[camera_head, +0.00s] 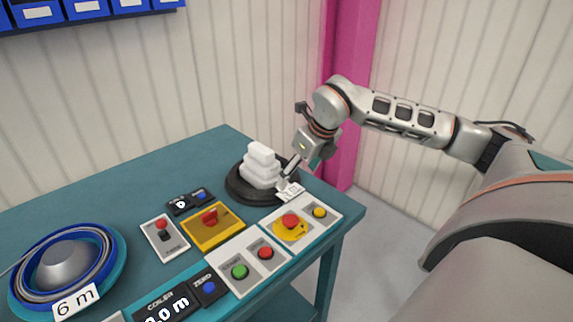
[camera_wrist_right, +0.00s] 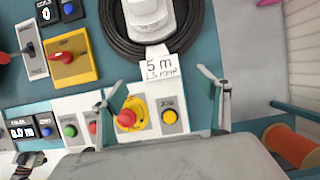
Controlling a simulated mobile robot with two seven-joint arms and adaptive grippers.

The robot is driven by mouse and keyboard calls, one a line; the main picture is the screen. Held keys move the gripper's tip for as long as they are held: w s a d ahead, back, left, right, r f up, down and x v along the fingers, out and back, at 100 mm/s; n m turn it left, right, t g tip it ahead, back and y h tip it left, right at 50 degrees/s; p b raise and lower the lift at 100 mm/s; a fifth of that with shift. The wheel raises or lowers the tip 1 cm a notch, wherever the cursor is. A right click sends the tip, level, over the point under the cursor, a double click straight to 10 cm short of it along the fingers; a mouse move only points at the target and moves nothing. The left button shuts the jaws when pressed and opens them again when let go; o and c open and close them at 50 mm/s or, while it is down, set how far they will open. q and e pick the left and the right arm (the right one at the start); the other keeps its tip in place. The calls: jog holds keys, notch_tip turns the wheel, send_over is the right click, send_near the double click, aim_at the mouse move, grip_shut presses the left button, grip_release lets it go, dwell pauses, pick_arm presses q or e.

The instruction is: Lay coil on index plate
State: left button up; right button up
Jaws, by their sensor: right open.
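A black cable coil (camera_head: 236,190) lies flat around a stack of white blocks (camera_head: 262,165) at the back right of the teal table. Whether the index plate is under it I cannot tell. A white tag reading 5 m (camera_wrist_right: 160,70) lies at its near edge. My right gripper (camera_head: 290,170) is just right of the coil, beside the tag. In the wrist view my right gripper (camera_wrist_right: 156,88) is open, fingers spread, with the tag and coil edge between and beyond them; nothing is held. My left gripper is not in view in the head view.
A blue reel (camera_head: 110,250) with a 6 m tag stands at the left front. An orange spool (camera_wrist_right: 292,146) is beyond the table's right edge. A pink post (camera_head: 352,100) stands behind.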

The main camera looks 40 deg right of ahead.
aim_at(290, 191)
jog(key=x, duration=0.2)
jog(key=shift+s+f, duration=0.1)
jog(key=shift+f, duration=0.25)
jog(key=x, duration=0.3)
jog(key=shift+a+f+b, duration=0.1)
jog(key=shift+f+b, duration=0.2)
jog(key=shift+b, duration=0.05)
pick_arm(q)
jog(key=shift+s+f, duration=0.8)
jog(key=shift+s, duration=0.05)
pick_arm(e)
jog(key=shift+w+f, duration=0.45)
jog(key=shift+f, duration=0.15)
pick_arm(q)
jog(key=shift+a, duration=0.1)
pick_arm(e)
jog(key=c, duration=1.6)
jog(key=o, duration=0.4)
jog(key=c, duration=0.6)
grip_shut()
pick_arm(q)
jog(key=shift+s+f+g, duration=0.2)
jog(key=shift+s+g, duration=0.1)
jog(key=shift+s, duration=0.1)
pick_arm(e)
jog(key=shift+w+r, duration=0.1)
